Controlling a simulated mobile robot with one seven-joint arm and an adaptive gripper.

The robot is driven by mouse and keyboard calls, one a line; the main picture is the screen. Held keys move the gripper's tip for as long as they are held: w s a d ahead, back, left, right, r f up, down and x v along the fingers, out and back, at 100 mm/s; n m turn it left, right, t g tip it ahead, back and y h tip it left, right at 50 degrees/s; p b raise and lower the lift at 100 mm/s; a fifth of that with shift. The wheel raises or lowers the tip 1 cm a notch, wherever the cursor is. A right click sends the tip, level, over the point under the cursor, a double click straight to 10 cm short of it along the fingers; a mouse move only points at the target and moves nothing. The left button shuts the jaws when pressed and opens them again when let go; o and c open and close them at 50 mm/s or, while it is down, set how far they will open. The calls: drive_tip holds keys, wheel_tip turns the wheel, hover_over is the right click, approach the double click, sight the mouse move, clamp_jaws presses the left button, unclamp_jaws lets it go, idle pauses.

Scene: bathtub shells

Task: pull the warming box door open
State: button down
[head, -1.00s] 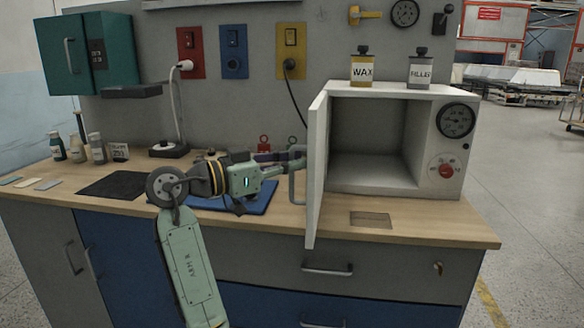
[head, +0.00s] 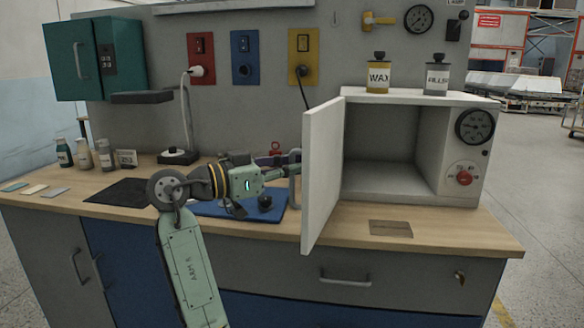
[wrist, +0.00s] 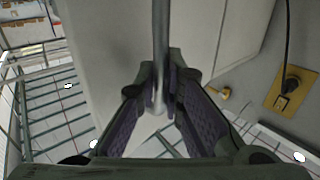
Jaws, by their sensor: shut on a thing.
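The warming box (head: 411,196) is a white box on the right of the bench. Its door (head: 322,175) hangs on the left side and stands wide open, so the empty grey inside shows. My gripper (head: 292,168) is at the door's outer face, shut on the door handle (head: 295,185), a grey upright bar. In the wrist view the handle (wrist: 160,55) runs between the two fingers of my gripper (wrist: 162,95), with the pale door (wrist: 100,50) behind it. The fingertips partly hide the bar.
A wax can (head: 378,76) and a filler can (head: 437,76) stand on top of the box. A blue mat (head: 225,210) lies under my arm, with a dark knob-like thing (head: 265,202) on it.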

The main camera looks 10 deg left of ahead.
drive_tip(key=c, duration=2)
unclamp_jaws()
drive_tip(key=shift+o, duration=0.2)
drive_tip(key=v, duration=1.2)
drive_tip(key=shift+w, duration=0.1)
